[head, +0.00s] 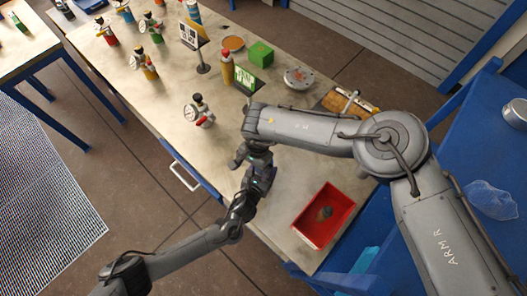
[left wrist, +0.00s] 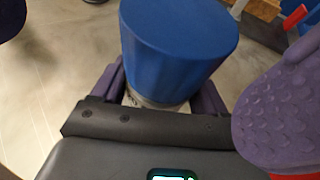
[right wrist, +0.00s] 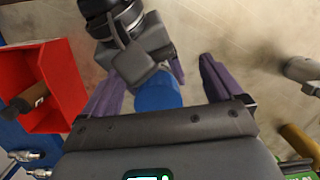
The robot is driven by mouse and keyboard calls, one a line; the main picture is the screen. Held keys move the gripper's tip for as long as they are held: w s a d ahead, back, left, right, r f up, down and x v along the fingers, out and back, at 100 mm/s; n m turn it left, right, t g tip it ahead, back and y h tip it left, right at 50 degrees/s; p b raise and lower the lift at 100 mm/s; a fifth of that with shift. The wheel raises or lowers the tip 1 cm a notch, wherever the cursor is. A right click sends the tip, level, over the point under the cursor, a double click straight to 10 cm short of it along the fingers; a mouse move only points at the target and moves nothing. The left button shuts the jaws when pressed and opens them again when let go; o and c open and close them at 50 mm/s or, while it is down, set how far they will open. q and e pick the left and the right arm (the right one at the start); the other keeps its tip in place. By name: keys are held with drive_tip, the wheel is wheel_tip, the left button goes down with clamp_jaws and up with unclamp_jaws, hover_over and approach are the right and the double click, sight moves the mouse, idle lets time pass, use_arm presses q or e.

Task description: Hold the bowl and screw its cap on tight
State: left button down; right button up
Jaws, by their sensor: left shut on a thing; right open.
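My left gripper (left wrist: 155,92) is shut on the bowl (left wrist: 145,100), whose pale body shows only as a strip between the fingers. The wide blue cap (left wrist: 178,45) sits over the bowl in the left wrist view; I cannot tell how tight it is. The cap (right wrist: 157,92) also shows in the right wrist view, between the spread purple fingers of my right gripper (right wrist: 160,78), which is open. A textured right finger pad stands beside the cap at the right of the left wrist view. In the head view both grippers meet near the table's front edge, hiding bowl and cap.
A red tray (head: 300,222) with a dark part in it is on the table, right of the grippers. A valve with a gauge (head: 199,112) stands to the left. A small screen (head: 248,80), green cube (head: 260,54) and flange (head: 299,77) stand behind.

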drive_tip(key=w+d+n, duration=0.1)
drive_tip(key=w+d+r+n+h, duration=0.1)
drive_tip(key=d+r+t, duration=0.1)
drive_tip(key=shift+w+d+r+n+h, duration=0.25)
drive_tip(key=shift+w+d+n+h, duration=0.05)
drive_tip(key=shift+w+n, duration=0.1)
drive_tip(key=shift+w+r, duration=0.35)
drive_tip(key=shift+r, duration=0.1)
drive_tip(key=shift+f, duration=4.05)
drive_tip(key=c, duration=0.9)
drive_tip(key=o, duration=1)
